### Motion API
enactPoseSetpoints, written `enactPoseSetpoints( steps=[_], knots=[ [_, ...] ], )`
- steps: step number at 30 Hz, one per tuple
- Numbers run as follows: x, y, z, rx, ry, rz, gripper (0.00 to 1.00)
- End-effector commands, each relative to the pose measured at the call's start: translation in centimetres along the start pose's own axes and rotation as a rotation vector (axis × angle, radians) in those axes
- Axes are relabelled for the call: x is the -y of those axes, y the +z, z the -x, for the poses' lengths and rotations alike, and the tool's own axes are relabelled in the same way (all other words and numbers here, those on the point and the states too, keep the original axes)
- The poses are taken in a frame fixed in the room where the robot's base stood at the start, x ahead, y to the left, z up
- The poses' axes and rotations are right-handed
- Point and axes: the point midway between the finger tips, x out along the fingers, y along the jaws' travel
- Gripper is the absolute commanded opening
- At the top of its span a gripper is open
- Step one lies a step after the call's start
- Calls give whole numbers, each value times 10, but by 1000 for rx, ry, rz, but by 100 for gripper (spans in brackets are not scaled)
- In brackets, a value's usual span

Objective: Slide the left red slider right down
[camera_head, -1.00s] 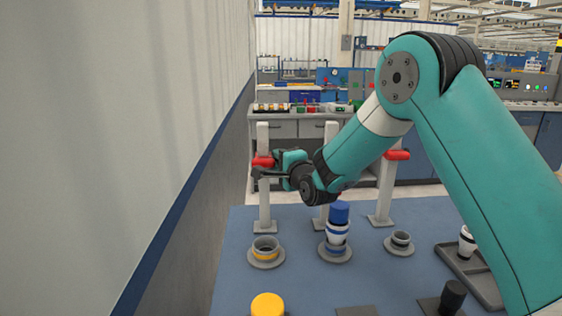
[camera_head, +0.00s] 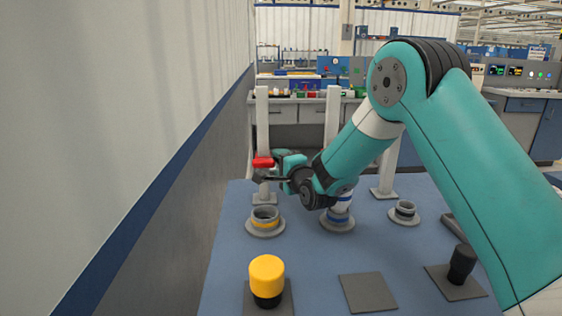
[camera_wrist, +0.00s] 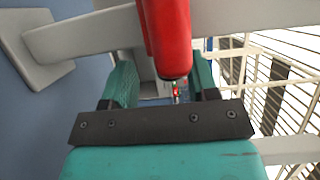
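The left red slider (camera_head: 263,162) sits on the left white post (camera_head: 262,120), below its middle. My gripper (camera_head: 265,177) reaches the slider from the right, with a dark finger just under it. In the wrist view, the red slider (camera_wrist: 168,38) extends toward my gripper (camera_wrist: 168,82). The two teal fingers stand apart, one either side of the slider's near end, with a gap visible on the left. I cannot tell whether either finger touches it. The fingertips are partly hidden behind the slider.
A yellow-ringed flange (camera_head: 265,222) stands before the left post. A blue-banded pipe on a flange (camera_head: 338,221) is partly behind my arm. A small flange (camera_head: 404,213), yellow-capped piece (camera_head: 267,280) and black piece (camera_head: 462,264) stand on the blue table (camera_head: 225,255). The wall is close at left.

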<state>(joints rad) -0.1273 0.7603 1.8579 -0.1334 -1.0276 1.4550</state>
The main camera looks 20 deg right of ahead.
Motion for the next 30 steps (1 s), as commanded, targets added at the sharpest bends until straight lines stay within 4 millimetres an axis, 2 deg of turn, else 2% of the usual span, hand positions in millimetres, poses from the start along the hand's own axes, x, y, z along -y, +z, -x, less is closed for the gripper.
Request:
enactPoseSetpoints(
  steps=[8, 13, 17, 24, 30],
  knots=[
    [4, 0, 0, 0, -10, 0, 54],
    [4, 0, 18, 0, -11, 0, 54],
    [3, 0, 46, 0, -10, -1, 54],
    [-4, -2, 110, -3, -11, -2, 54],
    [-4, -1, 151, -3, -11, -1, 54]
  ],
)
